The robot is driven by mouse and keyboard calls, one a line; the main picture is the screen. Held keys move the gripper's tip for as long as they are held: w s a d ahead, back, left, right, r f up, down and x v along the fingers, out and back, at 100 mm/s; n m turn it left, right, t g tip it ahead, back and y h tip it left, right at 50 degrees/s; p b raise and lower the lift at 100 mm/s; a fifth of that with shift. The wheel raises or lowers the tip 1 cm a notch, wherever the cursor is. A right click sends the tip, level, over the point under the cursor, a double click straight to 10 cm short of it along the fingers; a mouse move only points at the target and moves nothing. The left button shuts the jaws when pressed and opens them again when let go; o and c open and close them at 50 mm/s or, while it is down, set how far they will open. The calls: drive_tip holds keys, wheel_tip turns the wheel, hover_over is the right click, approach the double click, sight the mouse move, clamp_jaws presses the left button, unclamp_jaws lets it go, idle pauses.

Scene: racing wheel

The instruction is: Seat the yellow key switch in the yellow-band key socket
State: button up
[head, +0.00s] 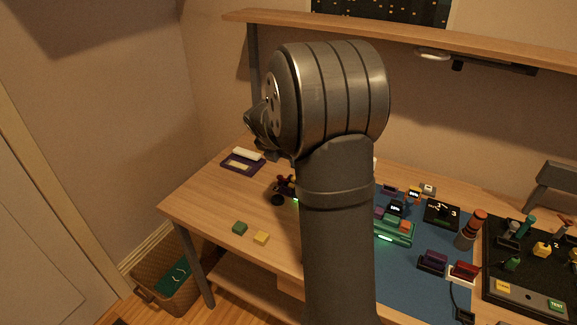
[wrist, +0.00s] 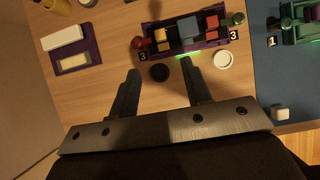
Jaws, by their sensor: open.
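My gripper (wrist: 162,66) is open and empty in the wrist view, its two fingers apart above the wooden table. In the head view my own arm hides most of it. A yellow piece with a dark base (head: 541,249) stands on the black panel at the right; it may be the yellow key switch, but it is too small to be sure. I cannot make out a yellow-band key socket in either view.
A purple car-like holder (wrist: 188,40) with coloured blocks lies just past my fingertips. A purple tray (wrist: 91,45) sits left. A blue mat (head: 400,280) carries several devices; a black panel (head: 487,265) adjoins it. A shelf (head: 400,36) crosses above. The table's left side is fairly clear.

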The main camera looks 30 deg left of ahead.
drive_tip(key=v, duration=0.3)
drive_tip(key=shift+s+r, duration=0.2)
drive_tip(key=shift+r, duration=0.1)
drive_tip(key=x, duration=1.7)
drive_tip(key=shift+f, duration=0.1)
